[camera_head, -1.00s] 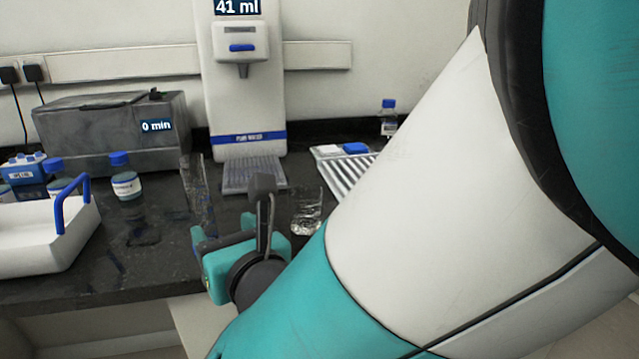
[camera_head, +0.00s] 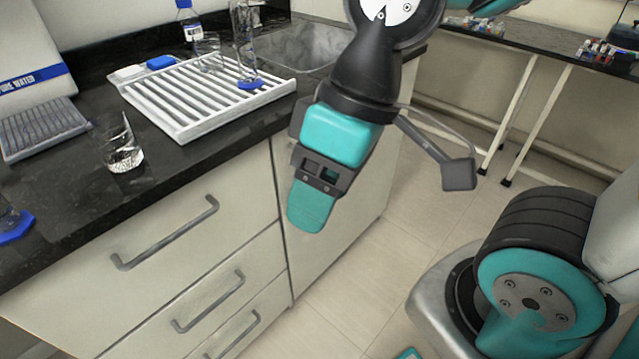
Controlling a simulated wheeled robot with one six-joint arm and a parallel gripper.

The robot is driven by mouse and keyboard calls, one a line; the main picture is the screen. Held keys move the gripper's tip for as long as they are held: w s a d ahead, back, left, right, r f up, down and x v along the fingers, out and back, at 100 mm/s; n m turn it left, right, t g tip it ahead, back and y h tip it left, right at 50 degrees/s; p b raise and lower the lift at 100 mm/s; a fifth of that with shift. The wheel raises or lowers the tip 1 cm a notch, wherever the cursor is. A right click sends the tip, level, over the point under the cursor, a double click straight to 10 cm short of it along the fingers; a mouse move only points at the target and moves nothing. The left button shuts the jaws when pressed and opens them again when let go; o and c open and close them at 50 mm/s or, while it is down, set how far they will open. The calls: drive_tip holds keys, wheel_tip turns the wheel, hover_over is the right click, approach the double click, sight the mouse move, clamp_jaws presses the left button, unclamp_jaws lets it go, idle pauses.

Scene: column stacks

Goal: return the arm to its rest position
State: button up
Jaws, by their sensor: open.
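My gripper (camera_head: 312,205) hangs in the air in front of the light cabinet, past the counter's front edge. It points downward and touches nothing that I can see. Its jaws are open and nothing shows between them. My arm's dark wrist section is above it, at the top middle of the view. A side bracket with a small dark block sticks out to the right of the wrist.
A white drying rack (camera_head: 195,125) with glassware stands on the black counter (camera_head: 60,230). A glass beaker (camera_head: 118,145) with clear liquid stands left of it. A sink (camera_head: 300,48) lies behind. Drawer handles (camera_head: 165,235) project from the cabinet.

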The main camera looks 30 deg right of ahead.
wheel_tip(320, 180, up, 11)
drive_tip(key=p, duration=1)
drive_tip(key=shift+f+p, duration=0.15)
drive_tip(key=shift+p, duration=0.2)
